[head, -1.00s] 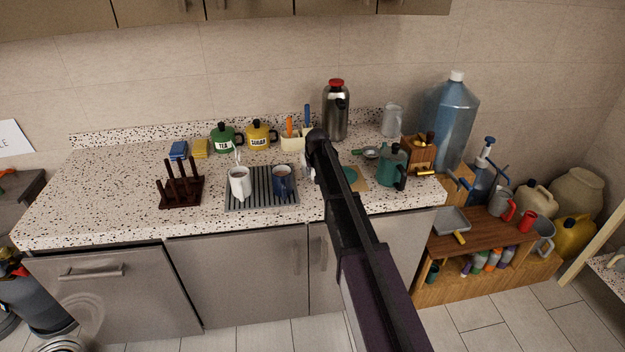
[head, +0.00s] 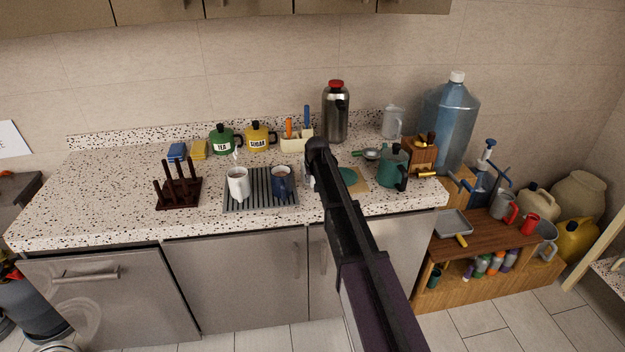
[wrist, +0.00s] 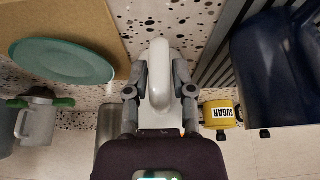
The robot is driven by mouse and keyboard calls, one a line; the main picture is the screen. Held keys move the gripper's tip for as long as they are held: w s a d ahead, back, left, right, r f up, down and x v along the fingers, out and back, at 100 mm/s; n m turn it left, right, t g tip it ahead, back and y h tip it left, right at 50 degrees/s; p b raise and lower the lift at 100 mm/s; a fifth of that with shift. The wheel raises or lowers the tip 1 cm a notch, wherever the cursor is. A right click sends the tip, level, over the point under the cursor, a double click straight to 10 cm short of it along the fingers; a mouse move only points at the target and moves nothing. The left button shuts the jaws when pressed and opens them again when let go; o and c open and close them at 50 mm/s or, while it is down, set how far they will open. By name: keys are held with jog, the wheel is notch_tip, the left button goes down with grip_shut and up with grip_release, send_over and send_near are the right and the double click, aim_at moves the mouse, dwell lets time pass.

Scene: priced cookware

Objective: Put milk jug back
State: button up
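A white jug (wrist: 159,62) is between the fingers of my gripper in the wrist view, apparently the milk jug. The fingers are drawn in against both its sides. In the head view only a pale sliver of it (head: 308,181) shows beside my gripper (head: 318,166), which is low over the counter, right of the striped drain tray (head: 231,205). My arm hides most of the jug, and I cannot tell whether its base touches the counter.
The blue mug (head: 281,184) stands close by, large in the wrist view (wrist: 262,75). A white mug (head: 238,184) shares the tray. The teal disc (wrist: 62,60) on a board (wrist: 107,20), a green pot (head: 391,170) and a steel flask (head: 336,112) are near.

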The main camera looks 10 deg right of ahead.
jog(key=shift+o, duration=0.8)
jog(key=shift+r, duration=0.15)
jog(key=p+v, duration=1.1)
jog(key=v, duration=0.1)
jog(key=shift+d, duration=0.1)
jog(key=shift+s, duration=0.1)
dwell(0.6)
jog(key=s+f+g, duration=0.1)
jog(key=s+g, duration=0.3)
jog(key=s, duration=2.9)
jog(key=shift+s+d+f+g, duration=0.25)
jog(key=shift+s+d+g, duration=0.05)
jog(key=shift+s, duration=0.05)
jog(key=shift+w, duration=0.1)
